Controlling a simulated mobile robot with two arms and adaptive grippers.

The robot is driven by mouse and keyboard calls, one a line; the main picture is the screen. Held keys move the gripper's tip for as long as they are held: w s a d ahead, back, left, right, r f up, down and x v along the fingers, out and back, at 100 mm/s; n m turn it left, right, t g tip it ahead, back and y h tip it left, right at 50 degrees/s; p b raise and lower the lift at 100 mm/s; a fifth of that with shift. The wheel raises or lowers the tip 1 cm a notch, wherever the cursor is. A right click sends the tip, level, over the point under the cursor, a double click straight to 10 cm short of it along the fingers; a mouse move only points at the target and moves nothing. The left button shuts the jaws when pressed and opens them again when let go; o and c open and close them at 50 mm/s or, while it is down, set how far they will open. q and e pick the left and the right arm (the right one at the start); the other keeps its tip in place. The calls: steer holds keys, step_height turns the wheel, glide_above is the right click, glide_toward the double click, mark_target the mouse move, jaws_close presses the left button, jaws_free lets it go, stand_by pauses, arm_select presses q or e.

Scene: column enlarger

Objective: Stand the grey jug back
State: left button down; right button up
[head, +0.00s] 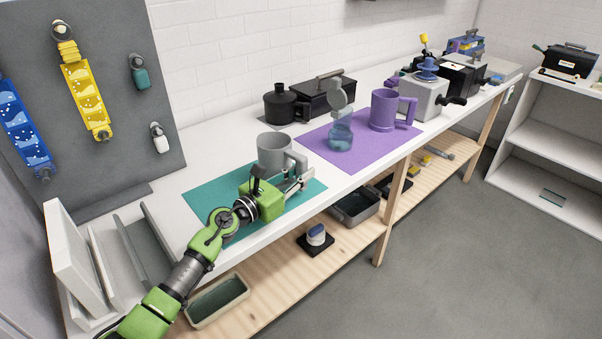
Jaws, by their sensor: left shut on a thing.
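The grey jug (274,150) is upright over the teal mat (205,203) on the white bench. My left gripper (300,178) reaches in from the left and front, and is shut on the jug's handle side, at the jug's right. The fingers hide part of the handle. I cannot tell whether the jug's base touches the mat. My right gripper is not in the head view.
A purple jug (383,110) and a clear glass vessel (340,138) stand on a purple mat (365,155) to the right. A black bottle (280,104) and a black box (328,97) stand behind. White upright boards (75,262) are at the left end.

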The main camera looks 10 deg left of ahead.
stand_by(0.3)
arm_select(q)
steer(key=c, duration=1.8)
jaws_free()
steer(key=shift+f, duration=0.15)
